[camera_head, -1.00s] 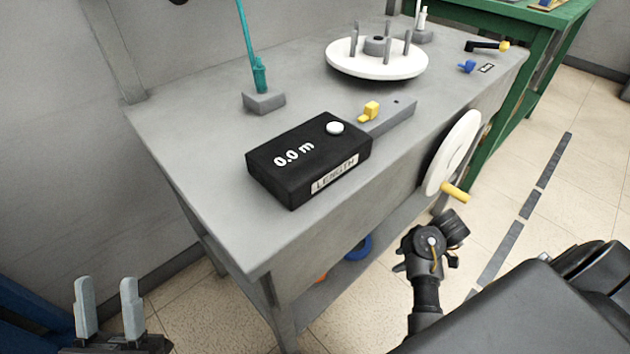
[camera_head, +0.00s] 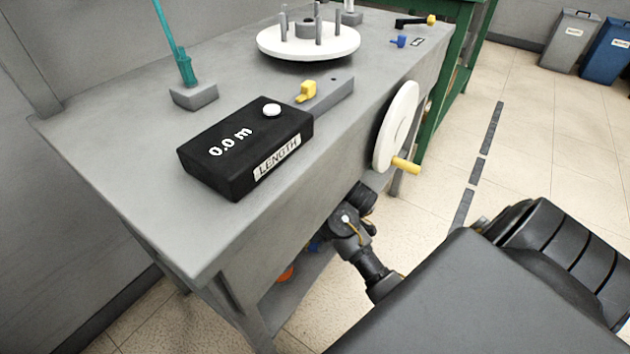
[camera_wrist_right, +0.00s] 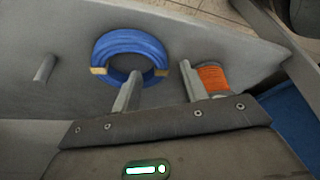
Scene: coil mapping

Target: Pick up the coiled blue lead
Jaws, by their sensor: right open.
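The coiled blue lead (camera_wrist_right: 131,47) lies on the grey lower shelf in the right wrist view, with tan bands on its sides. My right gripper (camera_wrist_right: 160,92) is open, and its two fingers point toward the shelf. The left finger in that view overlaps the coil's opening; I cannot tell whether it touches. In the head view, my right gripper is mostly hidden under the bench edge at the end of my right arm, and only a sliver of blue (camera_head: 316,244) shows beside it. My left gripper is out of view.
Above is the bench (camera_head: 130,165) with a black length meter (camera_head: 225,165), a white turntable (camera_head: 340,45) and a handwheel (camera_head: 402,115).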

